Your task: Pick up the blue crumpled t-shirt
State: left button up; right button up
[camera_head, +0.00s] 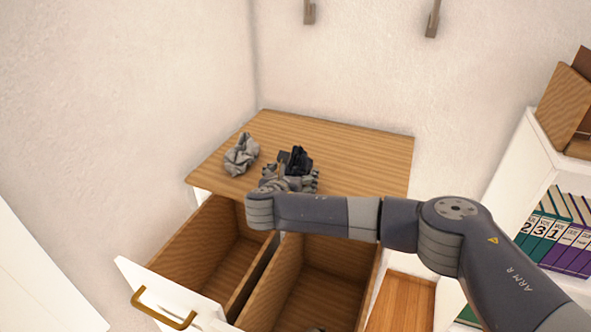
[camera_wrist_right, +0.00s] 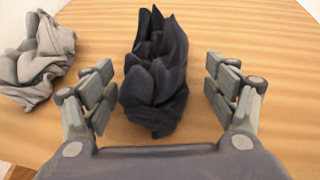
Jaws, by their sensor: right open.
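The crumpled t-shirt (camera_wrist_right: 155,75) is dark navy blue and lies on the wooden dresser top, in the middle of the right wrist view. In the head view the shirt (camera_head: 298,158) looks almost black and is partly hidden behind my right gripper. My right gripper (camera_wrist_right: 165,92) is open, with one finger on each side of the shirt and a visible gap on both sides. It also shows over the dresser top in the head view (camera_head: 291,178). My left gripper is not in view.
A grey crumpled cloth (camera_head: 241,155) lies left of the blue shirt on the dresser top (camera_head: 360,150). Below, an open drawer with a white front (camera_head: 165,290) and brass handle juts out. Walls stand behind and left. A white shelf (camera_head: 535,160) with binders is at right.

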jog(key=shift+c, duration=0.3)
jog(key=c, duration=1.1)
jog(key=shift+c, duration=0.2)
